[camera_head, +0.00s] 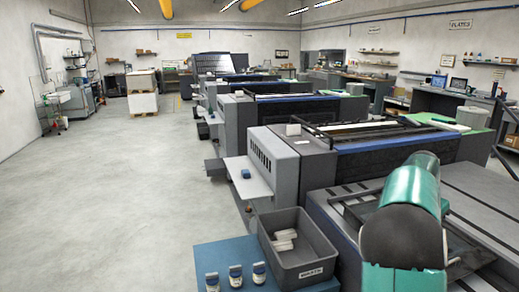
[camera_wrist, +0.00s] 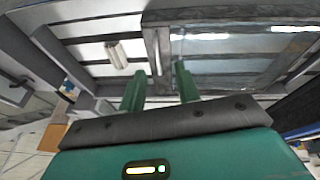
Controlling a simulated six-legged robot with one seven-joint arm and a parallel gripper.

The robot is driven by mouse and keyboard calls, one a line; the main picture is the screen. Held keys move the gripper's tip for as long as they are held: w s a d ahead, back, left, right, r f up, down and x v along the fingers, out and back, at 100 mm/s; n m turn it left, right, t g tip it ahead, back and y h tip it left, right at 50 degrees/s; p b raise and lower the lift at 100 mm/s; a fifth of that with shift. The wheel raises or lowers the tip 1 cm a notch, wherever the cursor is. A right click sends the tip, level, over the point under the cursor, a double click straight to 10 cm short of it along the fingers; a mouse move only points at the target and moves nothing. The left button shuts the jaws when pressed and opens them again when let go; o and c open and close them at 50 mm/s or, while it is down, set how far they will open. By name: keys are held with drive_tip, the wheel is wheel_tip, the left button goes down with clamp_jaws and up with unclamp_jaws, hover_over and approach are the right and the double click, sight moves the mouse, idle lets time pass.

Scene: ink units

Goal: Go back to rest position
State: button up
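My gripper (camera_wrist: 158,68) shows in the wrist view with its two green fingers apart and nothing seen between them. It is over grey machine framework with a dark-framed panel (camera_wrist: 225,75). A small whitish block (camera_wrist: 117,54) lies beyond and left of the left finger, apart from it. In the head view my teal arm fills the lower right, over the nearest press (camera_head: 470,215); the fingers are hidden there. Three small ink units with blue and white parts (camera_head: 235,276) stand on a blue surface (camera_head: 220,258) at the bottom.
A grey labelled bin (camera_head: 308,272) holding whitish blocks (camera_head: 284,240) stands left of my arm. Several presses (camera_head: 360,150) run back in a row. A small blue-topped item (camera_head: 246,173) sits on a press shelf. The floor (camera_head: 110,200) on the left is clear.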

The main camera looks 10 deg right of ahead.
drive_tip(key=s+a+r+n+t+y, duration=0.1)
drive_tip(key=s+a+r+n, duration=0.15)
drive_tip(key=a, duration=0.65)
drive_tip(key=s+a+r+n+t+y, duration=0.15)
drive_tip(key=s+a, duration=0.25)
drive_tip(key=a, duration=0.5)
drive_tip(key=s+a+r+n+t+y, duration=0.1)
drive_tip(key=s+a+r+n+t, duration=0.15)
drive_tip(key=a, duration=0.55)
drive_tip(key=s+a+f+n, duration=0.4)
drive_tip(key=s+a+n, duration=0.4)
drive_tip(key=s+a, duration=0.7)
drive_tip(key=shift+a+t, duration=0.4)
drive_tip(key=shift+a, duration=0.1)
